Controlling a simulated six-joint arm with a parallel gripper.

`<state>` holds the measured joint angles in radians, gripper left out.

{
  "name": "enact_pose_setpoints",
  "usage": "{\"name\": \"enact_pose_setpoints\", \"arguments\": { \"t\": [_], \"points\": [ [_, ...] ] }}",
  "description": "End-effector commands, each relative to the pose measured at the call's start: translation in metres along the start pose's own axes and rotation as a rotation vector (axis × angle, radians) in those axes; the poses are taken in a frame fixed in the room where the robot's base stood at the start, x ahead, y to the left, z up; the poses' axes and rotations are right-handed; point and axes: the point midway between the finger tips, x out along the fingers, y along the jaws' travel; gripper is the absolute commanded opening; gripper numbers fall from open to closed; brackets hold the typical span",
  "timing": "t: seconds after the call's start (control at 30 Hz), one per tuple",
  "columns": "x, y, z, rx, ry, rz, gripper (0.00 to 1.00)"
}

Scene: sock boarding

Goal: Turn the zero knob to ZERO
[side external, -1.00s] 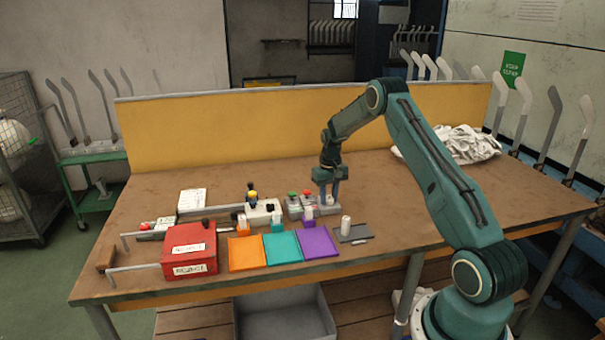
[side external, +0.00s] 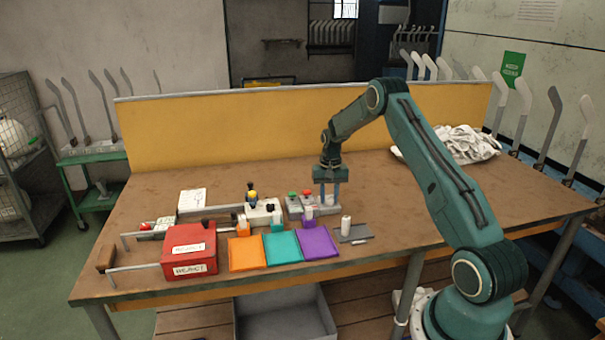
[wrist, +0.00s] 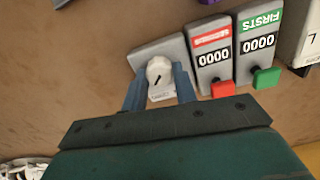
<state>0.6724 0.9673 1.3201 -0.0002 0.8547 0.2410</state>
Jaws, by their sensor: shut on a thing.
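The zero knob (wrist: 158,68) is a white round knob with a short black pointer mark, on a grey box (wrist: 150,50) in the wrist view. The pointer mark slants slightly; small print (wrist: 161,97) at the box's near edge is unreadable. My gripper (wrist: 159,85) has its two blue-grey fingers on either side of the knob and is shut on it.
Beside the knob box stand two counters, one with a red button (wrist: 223,90) and one with a green button (wrist: 267,78), both reading 0000. Orange (side external: 246,253), teal (side external: 283,248) and purple (side external: 318,243) pads lie in front. A red box (side external: 189,250) stands left.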

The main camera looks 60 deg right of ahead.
Motion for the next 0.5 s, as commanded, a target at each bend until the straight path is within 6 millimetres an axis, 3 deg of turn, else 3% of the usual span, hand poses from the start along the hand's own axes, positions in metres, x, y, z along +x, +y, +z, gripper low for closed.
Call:
{"name": "enact_pose_setpoints", "arguments": {
  "t": [0.03,0.1,0.13,0.5],
  "points": [
    [-0.0012,-0.0001,-0.0004,0.002,0.001,0.000,0.34],
    [-0.0011,-0.0001,-0.0004,0.001,0.001,0.000,0.48],
    [-0.0010,-0.0001,-0.0004,0.001,0.001,0.000,0.50],
    [-0.0023,-0.0001,-0.0003,0.000,0.001,0.000,0.50]
  ]
}}
